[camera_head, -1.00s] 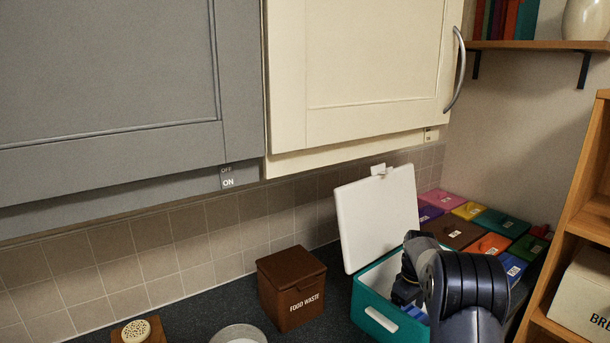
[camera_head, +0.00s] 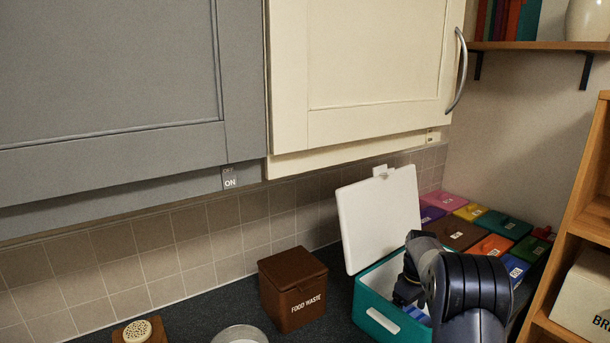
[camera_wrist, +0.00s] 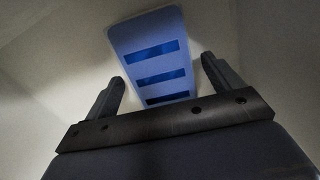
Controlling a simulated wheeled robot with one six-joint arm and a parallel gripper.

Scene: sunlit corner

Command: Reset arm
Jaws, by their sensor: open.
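My gripper (camera_wrist: 163,72) is open in the wrist view, its two fingers spread apart. A blue block-like thing with darker blue slots (camera_wrist: 147,48) shows beyond and between the fingertips; I cannot tell whether they touch it. Pale walls surround it. In the head view my dark arm reaches into a teal box (camera_head: 366,306) with a white inside and a raised white lid (camera_head: 380,218). My fingers are hidden there behind the arm and the box wall.
A brown food waste bin (camera_head: 292,290) stands left of the teal box. Several coloured lidded boxes (camera_head: 455,234) sit behind on the right. A wooden shelf unit (camera_head: 585,215) is at the right edge. Cupboards (camera_head: 365,60) hang above. A round metal dish (camera_head: 240,334) is at the front.

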